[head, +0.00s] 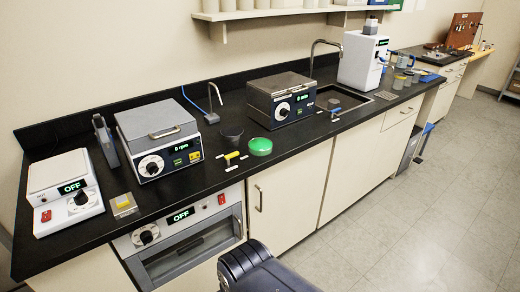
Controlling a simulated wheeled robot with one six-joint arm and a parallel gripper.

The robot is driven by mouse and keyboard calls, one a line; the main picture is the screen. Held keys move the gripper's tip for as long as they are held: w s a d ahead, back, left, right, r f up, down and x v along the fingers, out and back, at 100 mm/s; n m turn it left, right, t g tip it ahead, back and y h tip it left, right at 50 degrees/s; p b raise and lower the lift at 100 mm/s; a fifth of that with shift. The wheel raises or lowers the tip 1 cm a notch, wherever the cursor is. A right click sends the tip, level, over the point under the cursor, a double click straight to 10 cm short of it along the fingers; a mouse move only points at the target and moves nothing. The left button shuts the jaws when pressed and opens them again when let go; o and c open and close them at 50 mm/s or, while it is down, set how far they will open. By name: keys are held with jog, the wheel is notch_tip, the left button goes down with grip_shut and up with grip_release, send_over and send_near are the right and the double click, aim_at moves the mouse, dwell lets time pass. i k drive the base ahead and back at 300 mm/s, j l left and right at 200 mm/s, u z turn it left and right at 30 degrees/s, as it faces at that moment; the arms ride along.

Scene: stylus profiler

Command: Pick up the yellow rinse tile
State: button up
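Two small yellow things show on the black counter (75,240) in the head view. One yellow piece (123,203) lies on a small pale grey square holder near the front left, right of a white device reading OFF. The other yellow piece (231,156) sits near the front edge among small white pieces, left of a round green dish. I cannot tell for sure which is the rinse tile. A dark rounded part at the bottom centre seems to be mine. My gripper is not in view.
The green dish (260,146) and a dark cup (231,135) stand near the second yellow piece. A grey-lidded device (160,138) and a dark box device (281,100) stand behind. A sink (342,98) lies to the right. The floor (430,200) at right is clear.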

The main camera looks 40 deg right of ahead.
aim_at(121, 202)
jog(key=i+l+u, duration=0.1)
jog(key=i+u, duration=0.2)
jog(key=i, duration=0.15)
jog(key=i+l+u, duration=0.3)
jog(key=i, duration=0.2)
jog(key=j, duration=0.1)
